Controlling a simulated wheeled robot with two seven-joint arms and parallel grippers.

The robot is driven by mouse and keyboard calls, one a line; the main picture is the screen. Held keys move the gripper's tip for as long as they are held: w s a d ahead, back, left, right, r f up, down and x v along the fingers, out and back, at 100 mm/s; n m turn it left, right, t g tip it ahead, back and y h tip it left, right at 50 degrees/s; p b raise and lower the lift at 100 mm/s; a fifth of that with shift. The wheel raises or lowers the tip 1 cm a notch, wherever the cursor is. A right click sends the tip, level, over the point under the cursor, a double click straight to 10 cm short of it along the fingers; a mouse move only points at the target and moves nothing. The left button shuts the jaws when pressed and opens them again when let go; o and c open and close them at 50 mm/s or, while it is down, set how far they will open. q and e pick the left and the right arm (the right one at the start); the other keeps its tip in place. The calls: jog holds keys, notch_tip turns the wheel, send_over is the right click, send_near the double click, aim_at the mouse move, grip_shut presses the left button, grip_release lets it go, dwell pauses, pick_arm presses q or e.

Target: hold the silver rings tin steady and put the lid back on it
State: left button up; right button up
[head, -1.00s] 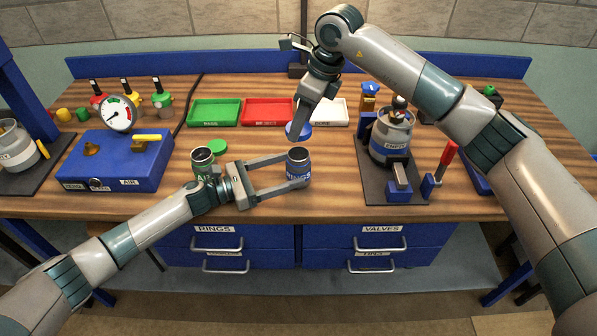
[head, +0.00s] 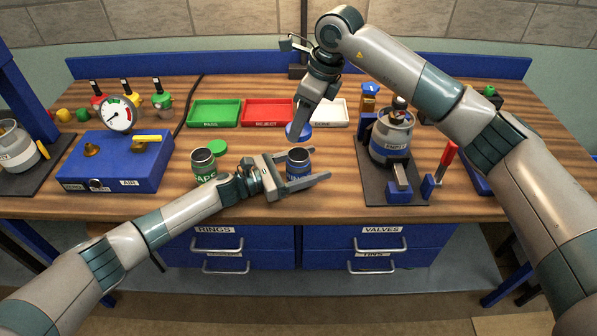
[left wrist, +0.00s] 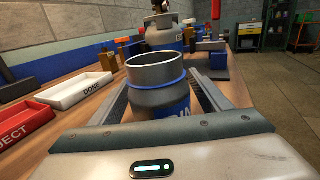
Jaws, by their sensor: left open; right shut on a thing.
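The silver rings tin (head: 298,159) stands upright and lidless on the bench, its blue label partly covered by my lower finger. It also shows in the left wrist view (left wrist: 157,98), open at the top with a blue band below the rim. My left gripper (head: 314,167) is open with its fingers on either side of the tin; I see no clear grip on it. My right gripper (head: 299,124) is shut on a blue lid (head: 298,132), held behind and above the tin in the head view. The right fingers partly hide the lid.
A green-labelled tin (head: 203,163) stands close left of my left gripper, with a green lid (head: 217,147) behind it. Green (head: 214,112), red (head: 267,111) and white (head: 331,113) trays lie at the back. A grey cylinder (head: 391,140) on a dark mat stands right.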

aim_at(301, 139)
pick_arm(q)
jog(key=c, duration=1.6)
pick_arm(e)
jog(key=shift+f, duration=2.45)
jog(key=shift+f, duration=0.15)
jog(key=shift+f, duration=0.75)
jog(key=shift+f, duration=0.55)
pick_arm(q)
grip_shut()
pick_arm(e)
jog(key=shift+m, duration=0.3)
